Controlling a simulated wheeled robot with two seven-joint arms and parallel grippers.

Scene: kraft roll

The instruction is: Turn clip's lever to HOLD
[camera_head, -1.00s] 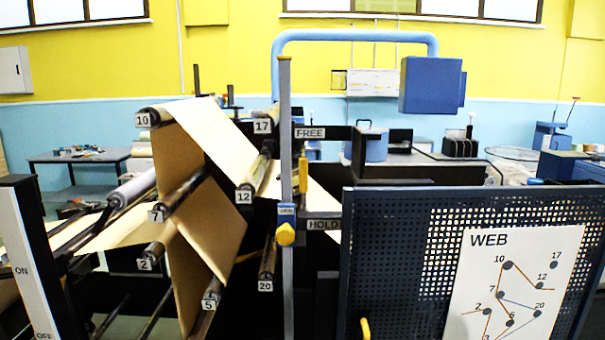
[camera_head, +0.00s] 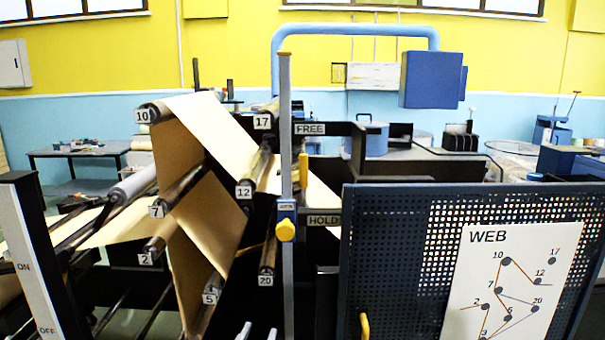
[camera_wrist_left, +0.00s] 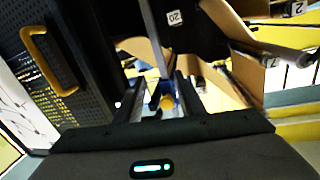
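The clip (camera_head: 287,212) is a blue block with a yellow knob on a grey upright post. Its yellow lever (camera_head: 303,173) stands upright beside the post, its top end nearer the FREE label (camera_head: 310,130) than the HOLD label (camera_head: 323,220). My left gripper (camera_head: 257,333) shows only its two pale fingertips at the bottom edge, apart and empty, below and left of the clip. In the left wrist view the open fingers (camera_wrist_left: 160,98) point toward the clip's yellow knob (camera_wrist_left: 167,102), which appears between them at a distance. My right gripper is not in view.
A dark perforated panel (camera_head: 400,255) with a WEB diagram (camera_head: 515,285) and a yellow handle (camera_head: 364,326) stands right of the post. Numbered rollers carrying brown paper (camera_head: 210,200) stand at the left. An ON/OFF post (camera_head: 25,260) is at far left.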

